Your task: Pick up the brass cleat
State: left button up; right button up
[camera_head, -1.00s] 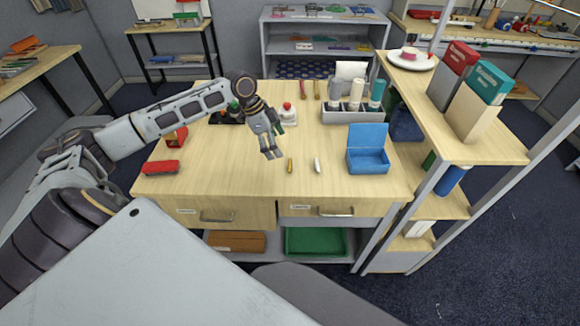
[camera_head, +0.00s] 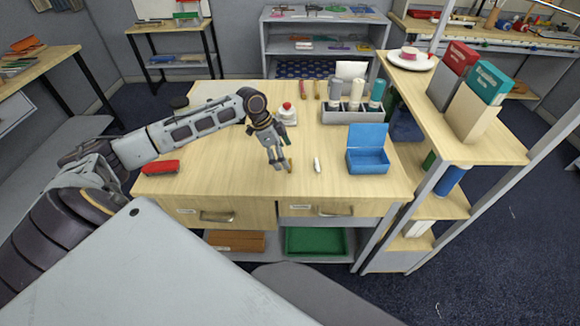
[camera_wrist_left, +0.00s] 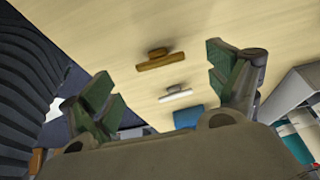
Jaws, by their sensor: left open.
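The brass cleat (camera_head: 290,165) lies on the wooden table, just right of my left gripper's fingertips in the head view. In the left wrist view the brass cleat (camera_wrist_left: 161,60) is brown-gold and T-shaped, lying between the lines of the open fingers. My left gripper (camera_head: 279,167) is open and empty, pointing down a little above the table; its green-padded fingers stand wide apart in the left wrist view (camera_wrist_left: 165,80). A similar white cleat (camera_head: 317,165) lies to the right of the brass one. My right gripper is not in view.
An open blue box (camera_head: 368,161) stands right of the white cleat. A red stapler-like object (camera_head: 161,167) lies at the table's left. A grey caddy with bottles (camera_head: 352,115) and a red-topped item (camera_head: 287,113) stand farther back. The front middle of the table (camera_head: 235,180) is clear.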

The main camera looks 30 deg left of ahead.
pick_arm(q)
jog(key=shift+x, duration=2.3)
jog(key=shift+d, duration=0.1)
jog(key=shift+r, duration=0.1)
jog(key=c, duration=1)
